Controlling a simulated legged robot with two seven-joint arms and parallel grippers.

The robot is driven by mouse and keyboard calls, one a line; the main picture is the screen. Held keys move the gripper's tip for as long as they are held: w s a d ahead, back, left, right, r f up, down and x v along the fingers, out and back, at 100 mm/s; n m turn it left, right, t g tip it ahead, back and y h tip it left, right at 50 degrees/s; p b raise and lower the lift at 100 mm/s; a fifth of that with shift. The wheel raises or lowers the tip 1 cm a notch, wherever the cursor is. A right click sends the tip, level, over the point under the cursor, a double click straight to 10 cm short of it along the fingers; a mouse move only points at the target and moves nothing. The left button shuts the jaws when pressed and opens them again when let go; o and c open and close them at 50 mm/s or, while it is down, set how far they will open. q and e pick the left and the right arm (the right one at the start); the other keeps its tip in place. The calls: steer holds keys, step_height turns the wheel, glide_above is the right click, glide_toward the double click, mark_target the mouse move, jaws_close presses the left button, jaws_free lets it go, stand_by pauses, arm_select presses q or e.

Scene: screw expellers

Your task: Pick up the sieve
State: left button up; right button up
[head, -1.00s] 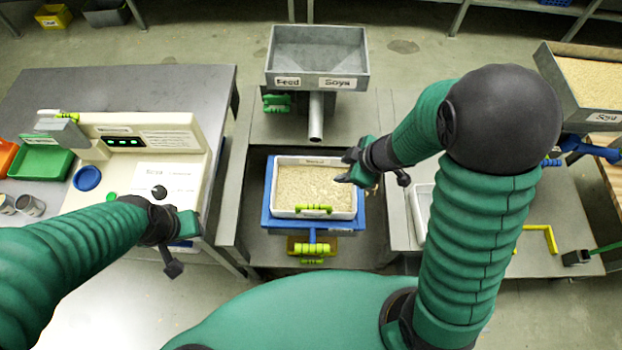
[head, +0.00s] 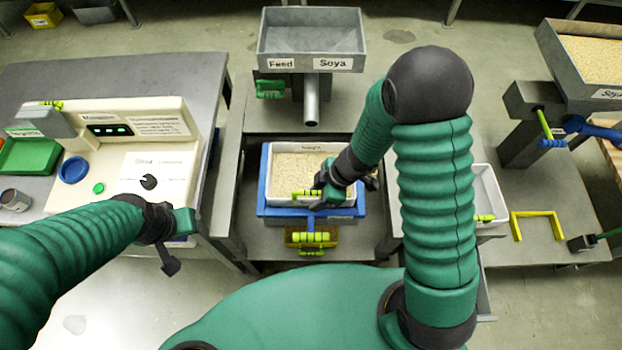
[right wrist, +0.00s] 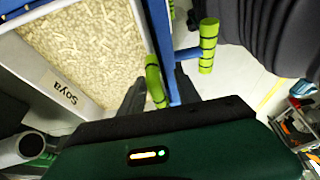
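The sieve (head: 265,172) is a white-rimmed tray of pale grain seated in a blue frame (head: 262,205) below the hopper. A yellow-green handle (head: 302,194) is on its near side. My right gripper (head: 318,193) is at this handle. In the right wrist view, its two dark fingers stand apart with the sieve's green handle (right wrist: 155,82) and a blue edge between them; contact is not clear. The fingers partly hide the handle. My left gripper (head: 178,238) is over the near edge of the left bench, away from the sieve; its finger opening is unclear.
The grey Feed Soya hopper (head: 312,45) and its spout stand behind the sieve. A control panel (head: 150,165) is on the left bench. To the right are a white tray (head: 490,195) and a yellow bracket (head: 535,213). A green-handled box (head: 310,238) sits below the blue frame.

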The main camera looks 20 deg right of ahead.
mark_target(313, 199)
steer(key=b+x, duration=0.1)
steer(key=x, duration=0.2)
steer(key=shift+w+f, duration=0.15)
steer(key=shift+f, duration=0.15)
steer(key=shift+w, duration=0.1)
steer(key=shift+r, duration=0.15)
steer(key=c, duration=0.4)
jaws_close()
stand_by(0.4)
